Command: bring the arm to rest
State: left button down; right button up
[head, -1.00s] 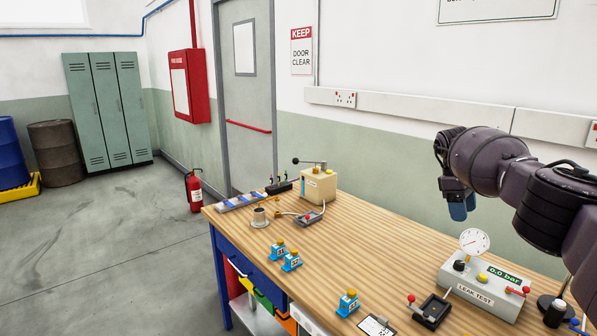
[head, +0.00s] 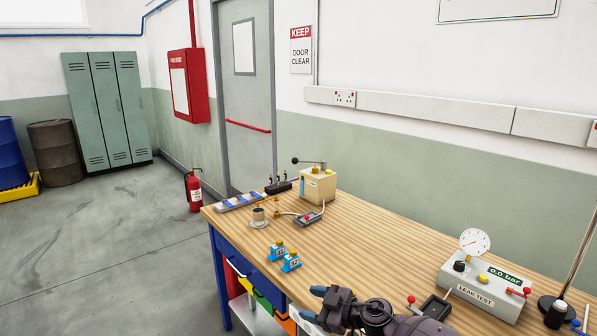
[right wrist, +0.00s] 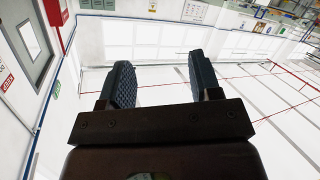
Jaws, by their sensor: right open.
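My right gripper (head: 313,303) is low at the front edge of the workbench, its blue fingertips pointing left. In the right wrist view the two dark ribbed fingers (right wrist: 163,80) stand apart with nothing between them. My right forearm comes in from the bottom of the head view and covers part of the bench front. My left gripper is in neither view.
The bench middle is clear.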

jog(key=s+d+f+m+t+h, duration=0.2)
jog(key=s+d+m+t+h, duration=0.3)
jog(key=s+d+m+h, duration=1.2)
jog(key=s+d+n+g+y, duration=0.1)
jog(key=s+d+g, duration=0.35)
jog(key=s, duration=0.75)
jog(key=s+d+g+y, duration=0.25)
jog(key=s+g, duration=0.25)
jog(key=s, duration=0.7)
jog(key=w+f+t+b, duration=0.2)
jog(key=f+t+b, duration=0.2)
jog(key=f, duration=0.7)
jog(key=w+f+n+t+b, duration=0.1)
jog(key=w+f+t+b, duration=0.2)
jog(key=f+b, duration=0.3)
notch_tip(320, 180, down, 5)
jog(key=shift+w+f+t, duration=0.1)
jog(key=shift+w+t, duration=0.25)
